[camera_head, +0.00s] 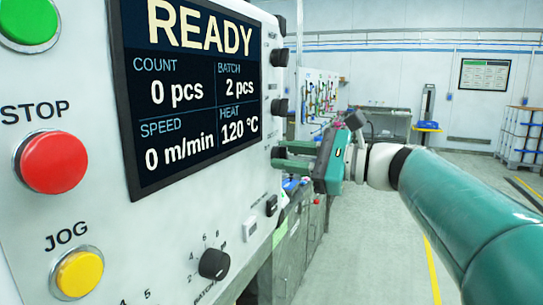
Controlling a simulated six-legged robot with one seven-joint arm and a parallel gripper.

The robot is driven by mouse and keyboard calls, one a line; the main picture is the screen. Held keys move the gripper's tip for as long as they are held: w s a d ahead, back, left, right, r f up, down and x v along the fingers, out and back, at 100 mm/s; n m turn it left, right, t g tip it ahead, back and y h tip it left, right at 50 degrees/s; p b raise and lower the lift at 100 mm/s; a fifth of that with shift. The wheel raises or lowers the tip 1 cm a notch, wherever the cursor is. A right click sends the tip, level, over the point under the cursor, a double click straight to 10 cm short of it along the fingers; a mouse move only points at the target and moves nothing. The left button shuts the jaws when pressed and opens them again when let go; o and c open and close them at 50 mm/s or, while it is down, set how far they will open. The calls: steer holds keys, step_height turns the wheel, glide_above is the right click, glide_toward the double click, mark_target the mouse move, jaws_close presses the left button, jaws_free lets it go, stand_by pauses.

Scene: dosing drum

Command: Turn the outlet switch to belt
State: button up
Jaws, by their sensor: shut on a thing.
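The control panel (215,215) fills the left side of the head view, seen at a steep angle. A column of dark knobs runs down its right edge, among them an upper knob (279,57) and a middle knob (279,107). My green gripper (285,155) is at the panel face below these, with its fingers pointing left. It is shut on a dark knob in the same column, which the fingers mostly hide. Labels by these knobs are too small to read, so I cannot tell which is the outlet switch or its setting.
The panel display (195,80) reads READY. Below and left are the red STOP button (54,162), the yellow JOG button (79,274) and a black batch dial (213,264). Open floor lies right of the panel.

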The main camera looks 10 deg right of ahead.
steer(key=n, duration=0.4)
steer(key=shift+n, duration=0.4)
stand_by(0.4)
steer(key=o, duration=1)
steer(key=shift+c, duration=0.2)
steer(key=v, duration=1.3)
steer(key=shift+s+d, duration=0.25)
steer(key=shift+d, duration=0.1)
